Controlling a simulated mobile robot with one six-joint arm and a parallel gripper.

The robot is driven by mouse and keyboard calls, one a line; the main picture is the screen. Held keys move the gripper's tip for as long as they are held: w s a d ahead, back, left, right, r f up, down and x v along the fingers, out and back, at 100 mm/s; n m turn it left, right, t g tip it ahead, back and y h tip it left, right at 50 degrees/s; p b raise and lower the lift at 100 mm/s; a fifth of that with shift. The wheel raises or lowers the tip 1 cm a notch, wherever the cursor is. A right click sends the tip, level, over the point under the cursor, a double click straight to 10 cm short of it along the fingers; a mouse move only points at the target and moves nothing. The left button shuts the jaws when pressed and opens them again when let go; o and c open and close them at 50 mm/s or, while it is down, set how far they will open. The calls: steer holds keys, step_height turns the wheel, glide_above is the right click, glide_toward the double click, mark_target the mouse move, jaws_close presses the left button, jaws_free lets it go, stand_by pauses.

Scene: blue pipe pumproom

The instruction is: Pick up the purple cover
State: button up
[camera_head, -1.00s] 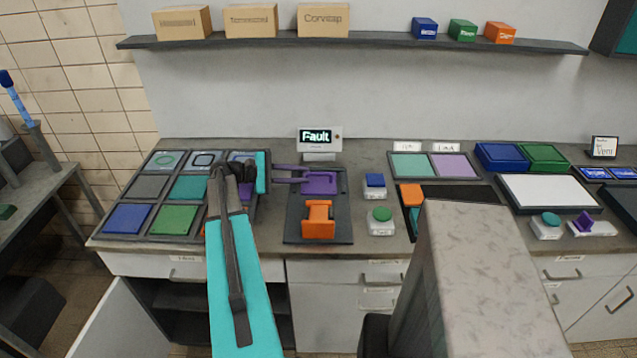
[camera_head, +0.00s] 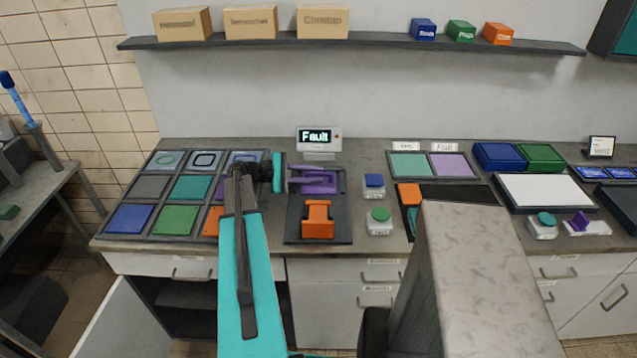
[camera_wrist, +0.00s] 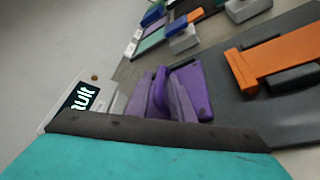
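The purple cover (camera_head: 318,187) lies at the back of a dark fixture plate (camera_head: 292,210) on the bench, below the "Fault" display. In the wrist view, its flat purple body (camera_wrist: 194,88) is at centre right. My gripper (camera_head: 308,181) reaches in from the left, with its fingers over the cover. In the wrist view, my greyish-purple fingers (camera_wrist: 161,98) are close to the purple piece, with a bright purple upright part between them. I cannot tell whether they touch it or grip it.
An orange clamp-like part (camera_head: 318,220) sits in front of the cover on the same plate. The display (camera_head: 319,139) stands behind. A tray of coloured tiles (camera_head: 145,220) is at left. Blue (camera_head: 374,185) and green (camera_head: 380,221) button boxes stand at right.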

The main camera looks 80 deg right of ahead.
jaws_close()
steer(key=shift+r, duration=0.1)
stand_by(0.3)
steer(key=shift+r+b, duration=0.6)
steer(key=shift+r, duration=0.45)
steer(key=w+a+r+b, duration=0.1)
steer(key=w+a+b, duration=0.1)
steer(key=a, duration=0.5)
steer(key=w+a+r+b, duration=0.1)
steer(key=w+a+b, duration=0.1)
steer(key=w+a, duration=0.3)
steer(key=shift+w+a+r, duration=0.25)
steer(key=shift+a+r, duration=0.15)
steer(key=shift+a, duration=0.7)
